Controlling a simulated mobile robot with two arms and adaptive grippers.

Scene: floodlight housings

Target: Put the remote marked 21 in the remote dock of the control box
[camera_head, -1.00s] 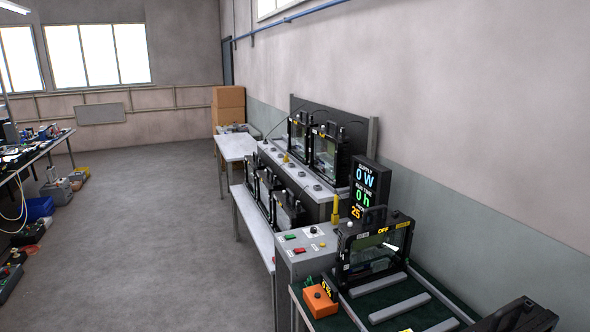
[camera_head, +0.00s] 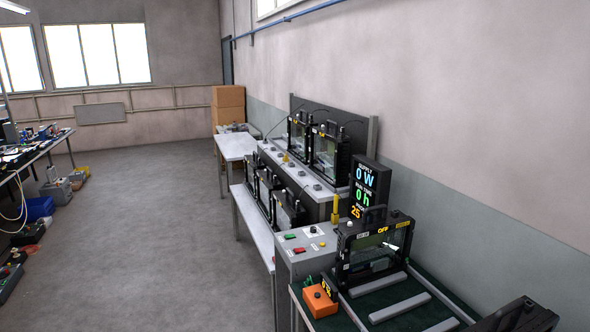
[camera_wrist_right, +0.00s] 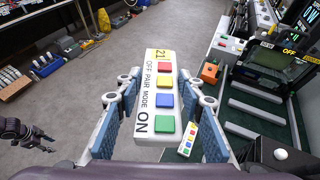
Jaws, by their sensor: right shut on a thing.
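The white remote marked 21 (camera_wrist_right: 158,95) is upright in the right wrist view, with red, yellow, blue and green buttons. My right gripper (camera_wrist_right: 160,105) is shut on it, one blue-padded finger on each side. The remote is in the air, clear of the floor and bench. The grey control box (camera_head: 307,250) has green and red buttons on top, and it also shows in the right wrist view (camera_wrist_right: 228,42). I cannot make out its remote dock. A dark gripper, seemingly my left one (camera_wrist_right: 22,130), is at the left edge of the right wrist view; its jaw state is unclear.
A second remote (camera_wrist_right: 188,141) lies below the held one. An orange box (camera_head: 320,301) sits beside the control box. A floodlight housing (camera_head: 374,245) stands on the green bench with grey rails (camera_head: 400,308). A display (camera_head: 370,188) stands behind. The floor (camera_head: 150,240) at left is open.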

